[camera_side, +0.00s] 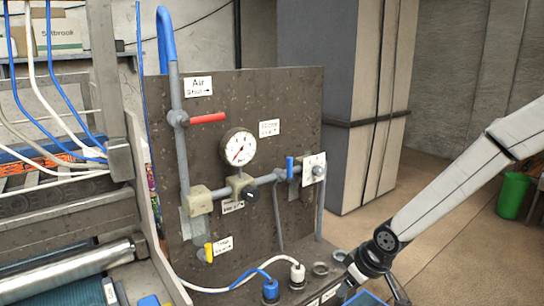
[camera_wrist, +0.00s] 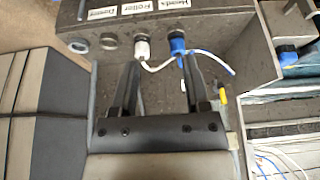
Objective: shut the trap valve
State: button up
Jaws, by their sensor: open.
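The trap valve has a short yellow handle (camera_side: 208,252) low on the dark upright panel (camera_side: 280,110). The handle stands nearly upright beside a small white label (camera_side: 222,245), whose writing seems to begin with "Trap". In the wrist view a yellow piece (camera_wrist: 222,96) that looks like this handle shows right of the fingers.
The panel also carries a red lever (camera_side: 208,118), a round gauge (camera_side: 237,147), a blue handle (camera_side: 290,167) and grey pipes. White and blue hose plugs (camera_side: 297,272) stand on the bench below. A roller frame (camera_side: 70,265) is at left. A grey cabinet (camera_side: 345,100) stands behind.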

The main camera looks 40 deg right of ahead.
jog(key=w+a+f+n+t+y, duration=0.1)
jog(key=w+a+t, duration=0.2)
jog(key=w, duration=0.4)
jog(key=w+a+t, duration=0.3)
jog(key=w+a, duration=0.1)
jog(key=w, duration=0.4)
jog(key=t+y, duration=0.2)
jog(key=t, duration=0.5)
send_near(209, 255)
jog(key=shift+w+d+r+n, duration=0.2)
jog(key=shift+w+r+n, duration=0.25)
jog(key=shift+w, duration=0.15)
jog(key=shift+w, duration=0.2)
jog(key=w+a, duration=0.1)
jog(key=w, duration=0.6)
jog(key=shift+a, duration=0.25)
jog(key=shift+w, duration=0.1)
grip_shut()
